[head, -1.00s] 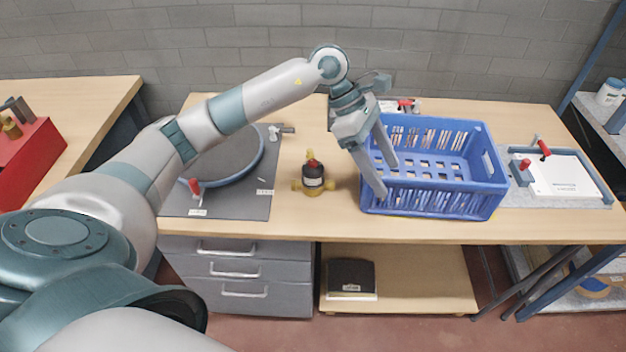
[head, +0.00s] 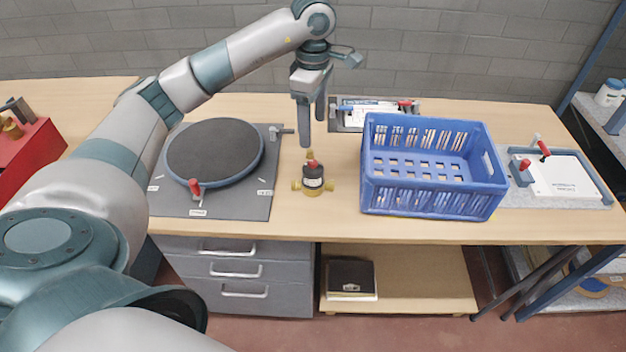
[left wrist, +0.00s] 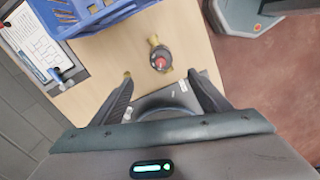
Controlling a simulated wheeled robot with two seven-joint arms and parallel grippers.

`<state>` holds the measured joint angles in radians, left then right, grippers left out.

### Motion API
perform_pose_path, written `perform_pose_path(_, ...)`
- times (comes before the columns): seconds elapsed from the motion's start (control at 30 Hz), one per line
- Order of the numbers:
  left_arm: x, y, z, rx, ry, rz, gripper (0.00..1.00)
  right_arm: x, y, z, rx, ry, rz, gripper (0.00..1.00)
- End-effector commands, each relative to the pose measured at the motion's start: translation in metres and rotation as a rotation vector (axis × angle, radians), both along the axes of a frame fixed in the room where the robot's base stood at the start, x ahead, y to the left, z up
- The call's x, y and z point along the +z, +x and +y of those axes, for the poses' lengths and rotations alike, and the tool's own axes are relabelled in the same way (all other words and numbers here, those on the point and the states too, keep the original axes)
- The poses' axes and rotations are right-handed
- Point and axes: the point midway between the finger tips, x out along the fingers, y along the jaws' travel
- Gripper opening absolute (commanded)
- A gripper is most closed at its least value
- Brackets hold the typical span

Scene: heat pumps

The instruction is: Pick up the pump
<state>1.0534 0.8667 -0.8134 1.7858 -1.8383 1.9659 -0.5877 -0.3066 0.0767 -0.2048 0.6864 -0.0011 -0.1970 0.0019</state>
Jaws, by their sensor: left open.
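The pump (head: 313,178) stands on the wooden table between the round turntable and the blue crate. It has a brass body with side ports, a black motor and a red cap. In the left wrist view the pump (left wrist: 160,60) lies just beyond the fingertips, roughly centred between them. My left gripper (head: 312,132) is open and empty, fingers pointing down, above and behind the pump. The gripper also shows in the left wrist view (left wrist: 160,75), its two dark fingers spread apart. My right gripper is not in view.
A blue crate (head: 432,199) stands right of the pump. A round turntable (head: 214,152) on a grey mat lies to the left. A tray with papers (head: 345,124) lies behind, and a white board fixture (head: 562,176) at the right. Bare table surrounds the pump.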

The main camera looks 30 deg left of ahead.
Motion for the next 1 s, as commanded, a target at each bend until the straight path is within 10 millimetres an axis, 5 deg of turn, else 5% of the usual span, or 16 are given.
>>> perform_pose_path(0.33, -0.047, -0.001, 0.000, 0.001, -0.001, 0.005, 0.69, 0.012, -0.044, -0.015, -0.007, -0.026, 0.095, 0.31)
perform_pose_path(0.7, -0.106, -0.001, -0.001, 0.000, -0.001, 0.003, 0.69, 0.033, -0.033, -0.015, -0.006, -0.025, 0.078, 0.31)
perform_pose_path(1.0, -0.115, 0.000, 0.000, -0.001, -0.001, -0.001, 0.69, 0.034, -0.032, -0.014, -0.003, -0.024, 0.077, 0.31)
